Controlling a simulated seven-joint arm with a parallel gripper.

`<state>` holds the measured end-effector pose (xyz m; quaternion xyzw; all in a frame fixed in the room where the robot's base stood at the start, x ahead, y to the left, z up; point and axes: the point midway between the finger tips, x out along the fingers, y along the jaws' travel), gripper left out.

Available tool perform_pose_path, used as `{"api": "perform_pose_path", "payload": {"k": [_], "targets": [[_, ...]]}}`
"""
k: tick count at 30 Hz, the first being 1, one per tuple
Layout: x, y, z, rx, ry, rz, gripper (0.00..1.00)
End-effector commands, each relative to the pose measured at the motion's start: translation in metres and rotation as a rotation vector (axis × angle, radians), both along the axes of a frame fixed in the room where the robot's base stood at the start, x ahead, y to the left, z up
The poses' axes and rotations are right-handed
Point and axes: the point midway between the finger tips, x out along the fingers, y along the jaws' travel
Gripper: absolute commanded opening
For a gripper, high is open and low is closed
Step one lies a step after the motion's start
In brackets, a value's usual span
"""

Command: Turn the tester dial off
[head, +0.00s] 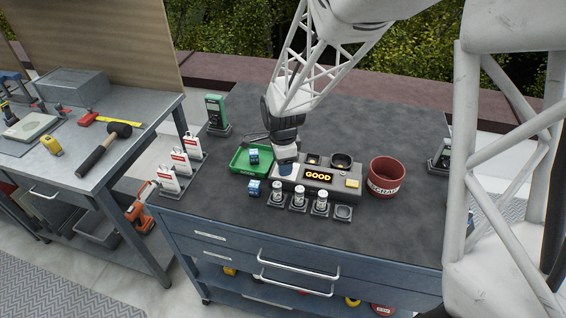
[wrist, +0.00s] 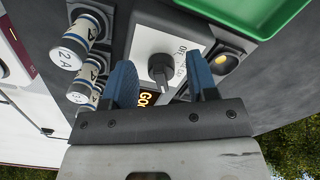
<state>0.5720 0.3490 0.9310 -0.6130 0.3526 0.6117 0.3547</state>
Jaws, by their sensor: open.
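The grey tester (head: 343,194) stands near the front of the workbench, its lit display (head: 318,176) reading GOOD. In the wrist view, the black tester dial (wrist: 161,68) sits on a white plate with partly legible lettering that includes "OFF". The dial's bar points toward the display, at the bottom of that view. My gripper (wrist: 162,72) is open, with one blue finger on each side of the dial; I cannot tell whether either touches it. In the head view my gripper (head: 287,167) is over the tester's left end and hides the dial.
Several small holders, some with cylinders (head: 298,197), stand in front of the tester. A green tray (head: 240,167) is at its left, with blue blocks (head: 254,188) in and beside it. A red SCRAP bin (head: 386,177) is at its right. The bench's back is mostly clear.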

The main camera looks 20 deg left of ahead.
Motion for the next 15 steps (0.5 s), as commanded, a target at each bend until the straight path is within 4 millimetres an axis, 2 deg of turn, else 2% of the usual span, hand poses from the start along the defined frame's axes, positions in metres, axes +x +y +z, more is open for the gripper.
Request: {"api": "perform_pose_path", "payload": {"k": [12, 15], "targets": [[-0.0002, -0.0001, -0.0056, 0.0, 0.001, 0.0, 0.53], [-0.0002, -0.0001, -0.0055, 0.0, 0.001, 0.0, 0.39]]}}
